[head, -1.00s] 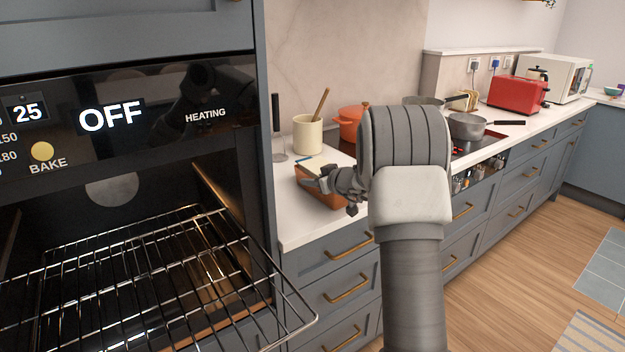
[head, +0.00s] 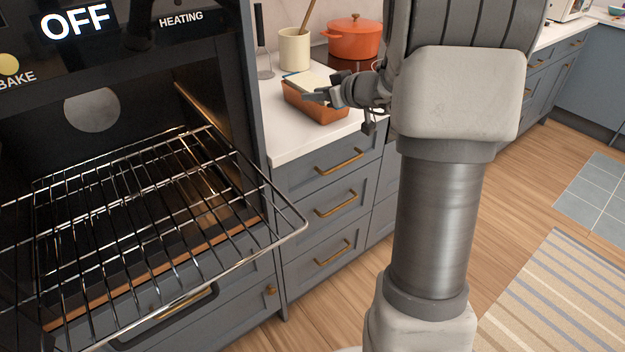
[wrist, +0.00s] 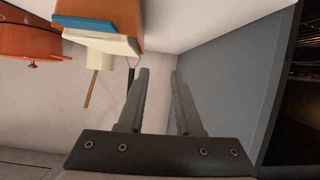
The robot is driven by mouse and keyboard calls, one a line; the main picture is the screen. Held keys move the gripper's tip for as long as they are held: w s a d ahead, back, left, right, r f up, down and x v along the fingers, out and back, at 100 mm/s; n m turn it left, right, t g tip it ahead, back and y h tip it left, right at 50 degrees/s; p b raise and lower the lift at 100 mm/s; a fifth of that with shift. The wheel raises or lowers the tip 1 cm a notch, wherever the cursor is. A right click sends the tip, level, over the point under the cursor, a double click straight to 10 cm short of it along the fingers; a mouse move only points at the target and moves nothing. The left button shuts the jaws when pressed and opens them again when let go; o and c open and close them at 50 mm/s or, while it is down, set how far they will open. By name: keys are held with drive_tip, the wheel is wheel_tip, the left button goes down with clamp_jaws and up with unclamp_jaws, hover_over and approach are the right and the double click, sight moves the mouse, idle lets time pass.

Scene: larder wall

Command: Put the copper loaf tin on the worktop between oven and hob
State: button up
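The copper loaf tin (head: 318,109) stands on the white worktop (head: 290,145), to the right of the oven. A pale cream slab (head: 312,80) shows at its top; whether it lies in the tin or behind it I cannot tell. In the head view my gripper (head: 308,97) is in front of the tin and hides part of it. In the wrist view my gripper (wrist: 160,71) is open, with nothing between its fingers. The tin (wrist: 122,12) is at that view's top edge, beyond the fingertips, beside the cream slab (wrist: 100,38) with a blue strip.
The oven is open with its wire rack (head: 150,225) pulled out at left. A cream utensil crock (head: 294,50) and an orange pot (head: 353,38) stand behind the tin. Bare worktop lies in front of the tin. Drawers (head: 335,205) are below.

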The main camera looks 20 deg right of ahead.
drive_tip(key=s+a+r+g, duration=0.1)
drive_tip(key=s+a+g, duration=0.1)
drive_tip(key=s+a, duration=0.4)
drive_tip(key=s+a+r+g+y, duration=0.1)
drive_tip(key=s+a+r, duration=0.1)
drive_tip(key=s+a, duration=0.4)
drive_tip(key=s+a+r+g+y, duration=0.1)
drive_tip(key=s+a+g, duration=0.1)
drive_tip(key=s+a, duration=0.4)
drive_tip(key=shift+a+r+g, duration=0.15)
drive_tip(key=shift+a+g, duration=0.15)
drive_tip(key=shift+a, duration=0.15)
drive_tip(key=s, duration=0.3)
drive_tip(key=s+f+g+h, duration=0.1)
drive_tip(key=s, duration=0.2)
drive_tip(key=s+a+f+m+h, duration=0.1)
drive_tip(key=s, duration=0.2)
drive_tip(key=shift+s+g, duration=0.2)
drive_tip(key=shift+g, duration=0.2)
drive_tip(key=s+d+f+m+h, duration=0.1)
drive_tip(key=s+d+m+h, duration=0.1)
drive_tip(key=s, duration=0.5)
drive_tip(key=shift+d+m+h, duration=0.3)
drive_tip(key=shift+d+h, duration=0.4)
drive_tip(key=shift+d, duration=0.05)
wheel_tip(320, 180, up, 14)
drive_tip(key=p, duration=1.4)
